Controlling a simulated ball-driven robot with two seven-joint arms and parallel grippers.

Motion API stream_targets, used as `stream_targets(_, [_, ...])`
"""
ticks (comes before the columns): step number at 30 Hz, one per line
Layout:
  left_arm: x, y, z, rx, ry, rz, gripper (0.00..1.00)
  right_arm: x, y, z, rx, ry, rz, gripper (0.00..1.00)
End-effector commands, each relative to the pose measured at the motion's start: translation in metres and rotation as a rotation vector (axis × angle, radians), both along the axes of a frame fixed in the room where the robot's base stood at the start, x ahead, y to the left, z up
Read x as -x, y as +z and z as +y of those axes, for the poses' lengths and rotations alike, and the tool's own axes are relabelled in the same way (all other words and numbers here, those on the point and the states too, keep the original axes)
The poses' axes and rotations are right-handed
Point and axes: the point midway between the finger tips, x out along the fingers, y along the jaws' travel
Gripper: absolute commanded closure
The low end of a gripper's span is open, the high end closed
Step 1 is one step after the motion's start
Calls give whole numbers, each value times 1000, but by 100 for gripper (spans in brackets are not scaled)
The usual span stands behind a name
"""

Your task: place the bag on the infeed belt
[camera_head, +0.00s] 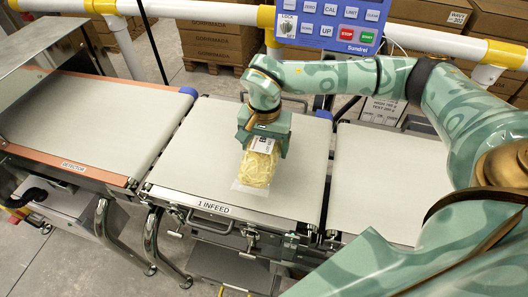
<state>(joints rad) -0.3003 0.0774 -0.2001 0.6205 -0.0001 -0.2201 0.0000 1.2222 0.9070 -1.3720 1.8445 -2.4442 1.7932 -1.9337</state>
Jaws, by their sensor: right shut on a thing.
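The bag (255,169) is clear plastic with pale yellow contents and a white label at its upper end. It is over the front middle of the infeed belt (205,135), the section marked "1 INFEED". My right gripper (262,147), on the green arm from the right, is shut on the bag's upper part and partly hides it. The bag's lower end points toward the belt's front edge. I cannot tell whether it touches the belt. My left gripper is not in view.
A belt section marked "DETECTOR" (110,125) with copper-coloured edges lies to the left. Another belt (375,185) lies to the right, past a narrow gap. A blue control panel (330,22) and a yellow-white rail stand behind. The infeed belt is clear around the bag.

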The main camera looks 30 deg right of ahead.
Motion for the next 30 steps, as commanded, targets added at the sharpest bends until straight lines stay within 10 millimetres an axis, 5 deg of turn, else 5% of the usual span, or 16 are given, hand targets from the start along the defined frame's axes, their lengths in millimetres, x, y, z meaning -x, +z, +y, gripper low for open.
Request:
stream_targets(3, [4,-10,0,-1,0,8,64,2,-24,1,-2,2,7,61])
stream_targets(14, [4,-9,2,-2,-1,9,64,1,-26,1,0,2,3,61])
stream_targets(15, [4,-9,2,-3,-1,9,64,2,-27,1,0,2,4,15])
stream_targets(17, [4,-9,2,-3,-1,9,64,2,-27,1,0,2,4,0])
stream_targets(25, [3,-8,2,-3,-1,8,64,2,-23,1,0,2,3,0])
stream_targets(30, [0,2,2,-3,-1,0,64,1,6,0,1,1,-2,0])
